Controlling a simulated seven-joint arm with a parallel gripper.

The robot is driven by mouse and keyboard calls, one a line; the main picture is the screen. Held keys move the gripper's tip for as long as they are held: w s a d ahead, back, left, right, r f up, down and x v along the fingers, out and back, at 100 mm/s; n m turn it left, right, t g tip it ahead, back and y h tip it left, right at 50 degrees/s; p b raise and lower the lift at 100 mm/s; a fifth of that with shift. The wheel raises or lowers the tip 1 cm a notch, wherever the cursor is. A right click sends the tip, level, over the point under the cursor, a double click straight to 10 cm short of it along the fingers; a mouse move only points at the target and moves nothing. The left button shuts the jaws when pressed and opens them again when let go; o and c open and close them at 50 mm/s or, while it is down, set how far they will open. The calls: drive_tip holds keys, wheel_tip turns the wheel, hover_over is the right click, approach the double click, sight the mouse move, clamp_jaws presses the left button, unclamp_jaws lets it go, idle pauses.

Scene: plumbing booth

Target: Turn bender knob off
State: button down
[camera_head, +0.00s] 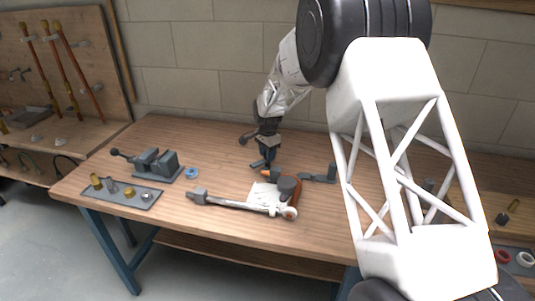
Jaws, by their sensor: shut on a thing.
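The bender (287,188) lies on the front middle of the wooden table, with a dark round part, a copper-coloured curved part and a long grey arm (240,204) running left. A short orange piece (268,174) shows at its back left end. My gripper (265,164) points down from above at the back of the bender, right over this orange piece. The jaws are shut on what appears to be the bender knob. The knob is small and mostly hidden by the fingers, so its turn position cannot be told.
A grey vise (158,164) and a blue ring (192,173) stand to the left. A grey tray (122,194) with several brass and grey fittings lies at the front left. A dark bracket (322,175) is right of the bender. The back left of the table is clear.

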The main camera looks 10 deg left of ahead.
drive_tip(key=m, duration=0.5)
drive_tip(key=shift+m, duration=2.5)
drive_tip(key=c, duration=0.8)
unclamp_jaws()
drive_tip(key=shift+o, duration=0.2)
drive_tip(key=shift+r, duration=0.15)
drive_tip(key=shift+r, duration=3.8)
